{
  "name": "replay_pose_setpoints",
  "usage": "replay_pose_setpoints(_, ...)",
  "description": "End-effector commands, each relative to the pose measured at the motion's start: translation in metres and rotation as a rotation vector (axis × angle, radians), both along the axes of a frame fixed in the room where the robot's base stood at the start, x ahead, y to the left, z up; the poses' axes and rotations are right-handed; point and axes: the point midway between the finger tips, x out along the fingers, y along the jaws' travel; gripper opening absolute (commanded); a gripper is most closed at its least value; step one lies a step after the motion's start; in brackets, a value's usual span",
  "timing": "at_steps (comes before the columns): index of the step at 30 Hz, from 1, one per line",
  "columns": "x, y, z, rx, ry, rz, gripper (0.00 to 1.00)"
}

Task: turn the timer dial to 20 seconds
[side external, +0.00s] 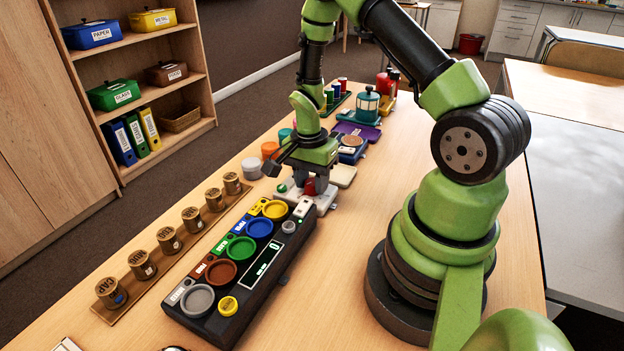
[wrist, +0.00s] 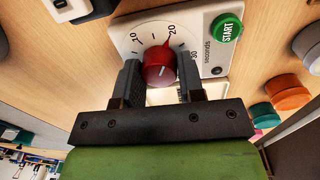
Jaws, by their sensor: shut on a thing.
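The timer is a white box (side external: 325,200) under my gripper; its dial face (wrist: 125,35) shows in the wrist view with the numbers 10, 20 and 30 and the word "seconds". The red dial knob (wrist: 158,57) has a short white line on its top; I cannot tell surely which number it is set to. My gripper (wrist: 161,80) is shut on the knob, one grey finger on each side. In the side view my gripper (side external: 309,186) points down at the timer, and its fingers partly hide the red knob.
A green START button (wrist: 227,28) sits beside the dial. A dark sorting console (side external: 245,275) with coloured round dishes stands in front of the timer. A wooden strip (side external: 215,217) with several labelled cylinders lies to its left. Coloured cylinders (side external: 270,150) stand close behind my gripper.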

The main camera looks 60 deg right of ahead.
Motion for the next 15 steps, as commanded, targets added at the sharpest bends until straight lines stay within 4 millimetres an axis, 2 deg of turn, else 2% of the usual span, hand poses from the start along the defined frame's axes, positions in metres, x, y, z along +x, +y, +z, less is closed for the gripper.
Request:
replay_pose_setpoints(12,-0.0001,-0.0002,0.0005,0.0,0.0,-0.009,0.12)
replay_pose_setpoints(13,-0.0001,-0.0002,0.0005,-0.001,0.0,-0.009,0.38)
replay_pose_setpoints(15,-0.0001,-0.0002,0.0004,0.0,0.0,-0.008,0.54)
